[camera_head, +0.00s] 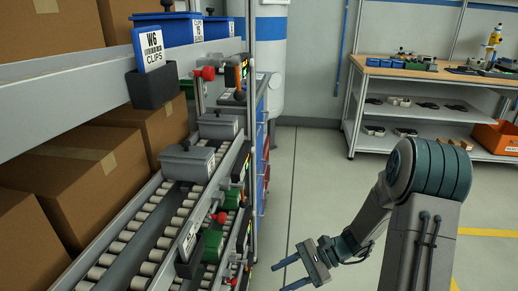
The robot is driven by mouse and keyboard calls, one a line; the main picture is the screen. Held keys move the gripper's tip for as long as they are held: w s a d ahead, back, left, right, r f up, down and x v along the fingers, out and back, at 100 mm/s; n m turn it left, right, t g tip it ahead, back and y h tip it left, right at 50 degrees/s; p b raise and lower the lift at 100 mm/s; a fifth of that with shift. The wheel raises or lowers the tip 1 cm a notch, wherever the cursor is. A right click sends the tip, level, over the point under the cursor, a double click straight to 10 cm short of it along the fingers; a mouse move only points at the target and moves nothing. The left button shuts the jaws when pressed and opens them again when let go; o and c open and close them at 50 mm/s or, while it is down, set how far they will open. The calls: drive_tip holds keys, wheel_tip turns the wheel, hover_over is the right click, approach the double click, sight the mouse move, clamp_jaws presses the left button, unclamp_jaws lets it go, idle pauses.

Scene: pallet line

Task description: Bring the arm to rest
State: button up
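My arm rises at the lower right and bends down to the left. My gripper (288,274) hangs low over the grey floor, to the right of the flow rack. Its two blue fingers point left and are spread apart, with nothing visible between them. It touches nothing that I can see.
A flow rack with a roller lane (150,233) fills the left, holding a grey bin (188,161) and cardboard boxes (97,165). A workbench (430,74) stands at the back right, with an orange crate (497,138) on its lower shelf. The middle floor (318,180) is clear.

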drive_tip(key=s+d+r+n+t+h+p, duration=0.2)
drive_tip(key=r+p, duration=0.4)
drive_tip(key=r, duration=0.6)
drive_tip(key=s+d+r+n+t+h+p, duration=0.2)
drive_tip(key=s+r+n+h+p, duration=0.3)
drive_tip(key=r, duration=0.7)
drive_tip(key=s+d+r+n+t+h+p, duration=0.1)
drive_tip(key=s+d+r+n+h+p, duration=0.3)
drive_tip(key=r+p, duration=0.4)
wheel_tip(320, 180, up, 5)
drive_tip(key=shift+s+f+n+t+h+p, duration=0.2)
drive_tip(key=shift+n+t+h+p, duration=0.25)
drive_tip(key=shift+h, duration=0.55)
